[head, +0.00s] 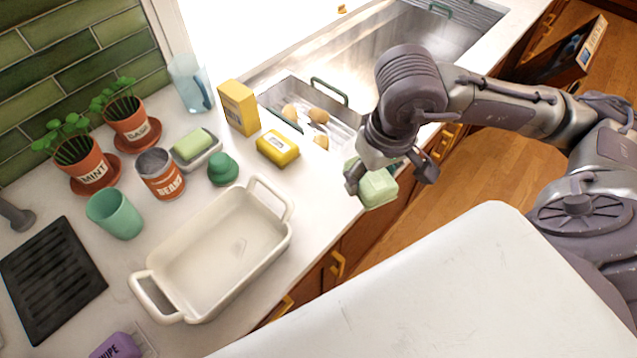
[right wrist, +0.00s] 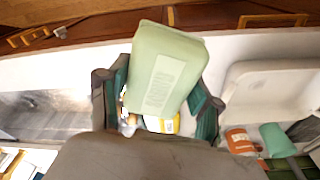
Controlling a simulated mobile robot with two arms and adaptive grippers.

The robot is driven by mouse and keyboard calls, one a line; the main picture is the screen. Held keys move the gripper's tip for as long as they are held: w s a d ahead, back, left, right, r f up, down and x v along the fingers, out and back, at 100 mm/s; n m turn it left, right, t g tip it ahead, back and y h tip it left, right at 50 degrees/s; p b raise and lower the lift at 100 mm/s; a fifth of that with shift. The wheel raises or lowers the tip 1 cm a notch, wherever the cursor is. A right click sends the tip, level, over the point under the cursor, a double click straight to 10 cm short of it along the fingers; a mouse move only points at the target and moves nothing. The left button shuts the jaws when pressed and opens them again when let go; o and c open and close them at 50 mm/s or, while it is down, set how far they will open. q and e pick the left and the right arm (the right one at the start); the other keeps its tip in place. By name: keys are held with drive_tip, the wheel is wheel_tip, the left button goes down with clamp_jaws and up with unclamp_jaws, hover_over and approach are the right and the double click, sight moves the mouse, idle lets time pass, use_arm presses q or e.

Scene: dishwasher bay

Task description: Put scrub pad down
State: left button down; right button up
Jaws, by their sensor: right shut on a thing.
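The scrub pad (head: 378,189) is a pale green block with rounded edges. My right gripper (head: 390,172) is shut on it and holds it in the air by the counter's front edge, right of the white baking dish. In the right wrist view the scrub pad (right wrist: 168,72) sticks out from between the two fingers of the gripper (right wrist: 158,105), with an embossed patch on its face. My left gripper is not in view.
The white baking dish (head: 215,250) stands on the counter (head: 325,198). Behind it are a yellow block (head: 278,149), a green knobbed item (head: 223,169), a green bar on a dish (head: 193,145) and a beans can (head: 160,174). The sink (head: 400,45) lies at the back.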

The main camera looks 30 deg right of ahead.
drive_tip(key=shift+w+a+f+b, duration=0.25)
drive_tip(key=shift+w+f+b, duration=0.2)
drive_tip(key=shift+f+b, duration=0.1)
drive_tip(key=shift+w+a+f+b, duration=0.2)
drive_tip(key=shift+w+f+b, duration=0.25)
drive_tip(key=shift+f+b, duration=0.1)
drive_tip(key=shift+w+a+p, duration=0.35)
drive_tip(key=shift+w+p, duration=0.5)
drive_tip(key=shift+w, duration=0.05)
drive_tip(key=p, duration=0.2)
hover_over(317, 186)
drive_tip(key=f, duration=0.4)
drive_tip(key=shift+s+f, duration=0.25)
drive_tip(key=shift+f, duration=0.15)
wheel_tip(317, 186, down, 3)
drive_tip(key=shift+f+p, duration=0.1)
drive_tip(key=shift+p, duration=0.75)
drive_tip(key=shift+f, duration=0.4)
